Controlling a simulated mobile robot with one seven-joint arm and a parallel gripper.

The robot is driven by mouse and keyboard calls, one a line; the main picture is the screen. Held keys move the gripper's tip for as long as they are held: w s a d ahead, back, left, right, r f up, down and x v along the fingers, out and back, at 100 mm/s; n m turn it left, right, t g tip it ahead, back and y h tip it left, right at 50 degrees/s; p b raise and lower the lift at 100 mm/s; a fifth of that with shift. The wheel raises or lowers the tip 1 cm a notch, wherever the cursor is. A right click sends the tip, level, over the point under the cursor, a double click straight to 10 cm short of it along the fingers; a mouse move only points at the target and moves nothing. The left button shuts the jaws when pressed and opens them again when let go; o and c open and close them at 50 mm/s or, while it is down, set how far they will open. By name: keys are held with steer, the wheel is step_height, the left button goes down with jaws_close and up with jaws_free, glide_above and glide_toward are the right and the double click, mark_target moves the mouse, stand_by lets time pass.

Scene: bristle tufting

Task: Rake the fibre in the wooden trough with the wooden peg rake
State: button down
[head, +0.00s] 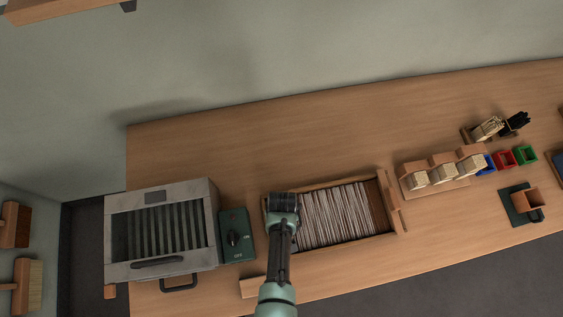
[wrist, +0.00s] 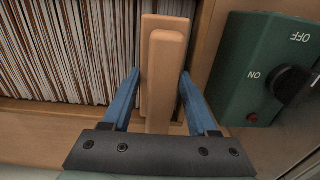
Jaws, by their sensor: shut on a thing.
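The wooden trough (head: 318,239) lies on the bench and holds a wide row of pale, upright fibre (head: 335,214); the fibre also fills the upper left of the wrist view (wrist: 70,50). My gripper (wrist: 160,82) is over the trough's left end in the head view. Its blue fingers are shut on a light wooden piece, which I take as the peg rake (wrist: 165,50). Its pegs are hidden beneath it. In the wrist view the rake is beside the fibre's edge; I cannot tell whether the pegs touch fibre. My arm hides the rake in the head view.
A green switch box (head: 236,236) stands close left of the trough, then a grey slatted machine (head: 160,230). A wooden stand (head: 393,203) is at the trough's right end. The bench behind is clear.

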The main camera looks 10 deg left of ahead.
steer(key=w+d+b, duration=0.3)
steer(key=d+b, duration=0.1)
steer(key=d, duration=0.5)
steer(key=w+d+b, duration=0.2)
steer(key=d+b, duration=0.2)
steer(key=d, duration=0.4)
steer(key=w+d+b, duration=0.3)
steer(key=d+b, duration=0.1)
steer(key=d, duration=0.5)
steer(key=shift+w+d+f, duration=0.15)
steer(key=shift+w+d, duration=0.15)
steer(key=shift+w, duration=0.05)
steer(key=shift+d+r, duration=0.2)
steer(key=shift+r, duration=0.05)
steer(key=shift+w+d, duration=0.1)
steer(key=shift+d, duration=0.15)
steer(key=shift+r, duration=0.1)
steer(key=shift+w, duration=0.1)
steer(key=shift+r, duration=0.1)
